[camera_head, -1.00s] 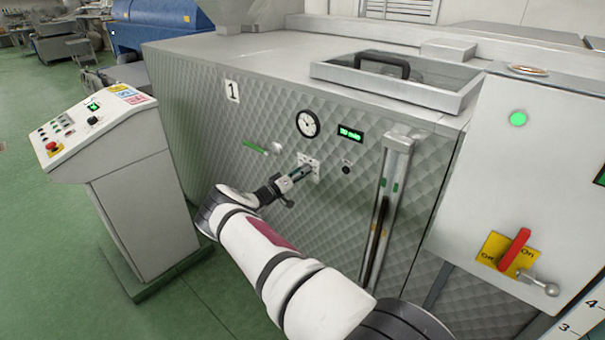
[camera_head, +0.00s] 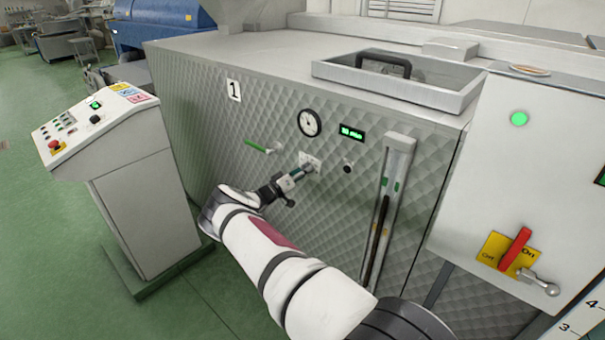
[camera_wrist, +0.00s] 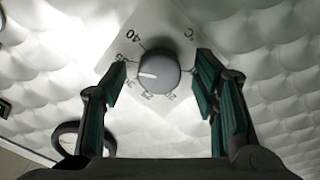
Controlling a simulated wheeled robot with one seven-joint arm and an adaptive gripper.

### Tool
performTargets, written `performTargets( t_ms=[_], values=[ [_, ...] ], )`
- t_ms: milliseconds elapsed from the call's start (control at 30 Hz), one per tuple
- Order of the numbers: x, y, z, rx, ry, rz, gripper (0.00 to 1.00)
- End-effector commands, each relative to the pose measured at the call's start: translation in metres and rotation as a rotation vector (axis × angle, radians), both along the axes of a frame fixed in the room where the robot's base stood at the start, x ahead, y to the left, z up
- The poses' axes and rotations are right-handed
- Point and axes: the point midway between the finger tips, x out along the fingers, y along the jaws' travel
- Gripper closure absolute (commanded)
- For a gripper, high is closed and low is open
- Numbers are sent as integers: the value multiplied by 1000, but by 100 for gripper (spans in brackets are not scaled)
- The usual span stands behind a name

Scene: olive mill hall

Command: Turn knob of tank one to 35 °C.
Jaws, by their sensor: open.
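Tank one is the quilted metal tank (camera_head: 262,110) with a number 1 plate (camera_head: 234,90). In the wrist view the round grey knob (camera_wrist: 158,70) stands on the white plate (camera_wrist: 165,25), with a printed 40, a °C mark and several smaller numbers I cannot read surely. My gripper (camera_wrist: 162,80) is open, one finger on each side of the knob, with visible gaps.
A round gauge (camera_head: 310,122), a green display (camera_head: 351,132), a green lever (camera_head: 262,147) and a small black knob (camera_head: 347,167) surround the dial. A vertical sight tube (camera_head: 388,200) stands to the right. A control console (camera_head: 100,120) stands left.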

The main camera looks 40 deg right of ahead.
Motion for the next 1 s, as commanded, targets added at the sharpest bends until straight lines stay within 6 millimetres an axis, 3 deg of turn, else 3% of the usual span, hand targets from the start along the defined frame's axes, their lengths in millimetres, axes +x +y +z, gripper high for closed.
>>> performTargets(
  t_ms=[233,700,1000],
  values=[
    [0,20,1,-1,1,3,46],
    [-8,106,0,0,0,1,46],
    [-10,120,0,0,0,0,46]
  ],
)
